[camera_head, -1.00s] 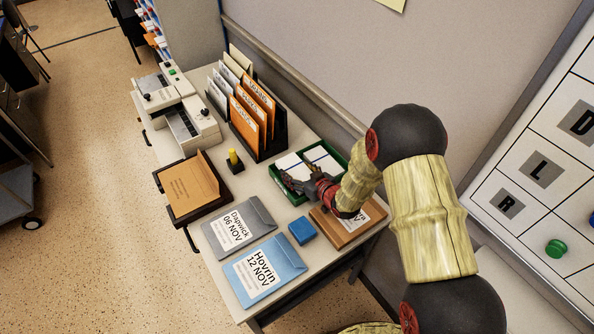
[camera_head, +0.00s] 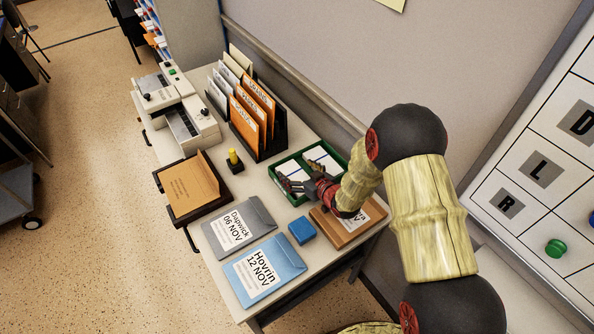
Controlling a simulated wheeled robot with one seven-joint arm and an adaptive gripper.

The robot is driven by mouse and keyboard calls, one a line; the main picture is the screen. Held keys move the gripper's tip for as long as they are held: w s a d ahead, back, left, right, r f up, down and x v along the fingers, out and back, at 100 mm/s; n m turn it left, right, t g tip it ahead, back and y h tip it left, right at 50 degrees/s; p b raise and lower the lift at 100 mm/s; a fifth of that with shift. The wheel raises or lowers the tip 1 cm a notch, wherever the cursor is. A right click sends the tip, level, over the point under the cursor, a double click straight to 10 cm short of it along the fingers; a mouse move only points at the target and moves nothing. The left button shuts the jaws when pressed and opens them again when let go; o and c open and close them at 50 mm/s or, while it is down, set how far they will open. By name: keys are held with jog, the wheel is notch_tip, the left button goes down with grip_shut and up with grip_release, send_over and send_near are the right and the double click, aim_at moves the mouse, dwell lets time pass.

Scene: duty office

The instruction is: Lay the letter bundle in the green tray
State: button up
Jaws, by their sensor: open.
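The green tray (camera_head: 277,175) stands on the desk near the wall side, in front of the folder rack. White paper pieces lie in it: one at the left (camera_head: 291,167) and one at the right (camera_head: 323,157), with a thin dark line between or across them. I cannot tell which of them is the letter bundle. My gripper (camera_head: 287,184) is open, low over the near side of the tray, and hides part of its inside and near rim. I cannot tell whether the fingers touch the paper.
Grey (camera_head: 238,224) and blue (camera_head: 264,271) envelopes lie in front. A rack of orange folders (camera_head: 257,115) and a yellow-handled stamp (camera_head: 234,159) stand nearby.

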jog(key=v, duration=1.2)
jog(key=shift+w+d, duration=0.1)
jog(key=s+d+r+m+g+h, duration=0.1)
jog(key=s+d+r+m+h, duration=0.1)
jog(key=d+r+h, duration=0.5)
jog(key=s+d+r+m, duration=0.2)
jog(key=d+r, duration=0.4)
jog(key=r, duration=0.4)
jog(key=s+r+m+g, duration=0.1)
jog(key=s+r, duration=0.3)
jog(key=s, duration=0.8)
jog(key=s+r+m+g, duration=0.1)
jog(key=s+r+g, duration=0.2)
jog(key=s, duration=1)
jog(key=shift+r+m+g, duration=0.3)
jog(key=shift+r+m, duration=0.1)
jog(key=shift+r, duration=0.45)
jog(key=shift+c, duration=1)
